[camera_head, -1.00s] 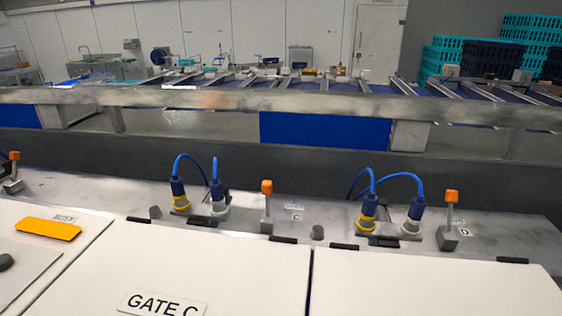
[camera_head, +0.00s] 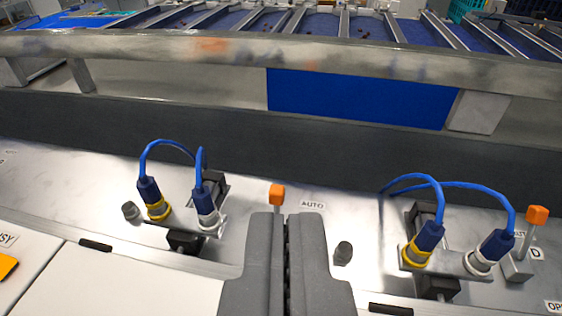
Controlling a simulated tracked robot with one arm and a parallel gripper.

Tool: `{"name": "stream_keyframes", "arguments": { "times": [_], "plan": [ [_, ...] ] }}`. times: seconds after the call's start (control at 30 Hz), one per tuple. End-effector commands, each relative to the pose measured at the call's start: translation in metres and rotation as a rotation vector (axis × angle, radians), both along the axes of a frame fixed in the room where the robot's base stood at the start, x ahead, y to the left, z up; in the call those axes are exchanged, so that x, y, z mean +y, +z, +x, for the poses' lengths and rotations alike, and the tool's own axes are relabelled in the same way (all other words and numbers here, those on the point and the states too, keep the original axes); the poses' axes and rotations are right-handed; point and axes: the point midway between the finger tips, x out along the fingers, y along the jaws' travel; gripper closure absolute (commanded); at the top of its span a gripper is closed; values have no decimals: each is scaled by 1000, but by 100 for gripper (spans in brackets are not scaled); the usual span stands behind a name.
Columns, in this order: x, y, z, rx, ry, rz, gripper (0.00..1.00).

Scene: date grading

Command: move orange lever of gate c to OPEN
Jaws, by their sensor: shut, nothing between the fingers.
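The orange lever of gate C (camera_head: 277,194) shows its orange tip just beyond my gripper; its lower stem and base are hidden behind the fingers. A label reading AUTO (camera_head: 312,205) is on the metal panel just right of it. My gripper (camera_head: 281,222) is in the lower middle of the view, its two grey fingers shut together with nothing between them. The fingertips appear just in front of the lever; I cannot tell whether they touch it. Any OPEN label for this lever is not in sight.
Blue-cabled connectors (camera_head: 207,205) stand left of the lever, and another pair (camera_head: 428,237) stands to the right. A second orange lever (camera_head: 537,215) by a D label is at far right. A dark knob (camera_head: 343,253) sits right of my gripper. A metal rail (camera_head: 330,55) runs behind.

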Motion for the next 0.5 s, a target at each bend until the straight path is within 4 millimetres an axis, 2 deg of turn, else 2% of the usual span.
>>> {"name": "stream_keyframes", "arguments": {
  "times": [0.27,0.37,0.5],
  "plan": [
    [0,4,6,12,1,1,100],
    [1,6,21,47,2,5,100],
    [3,12,49,118,3,11,100]
  ]
}}
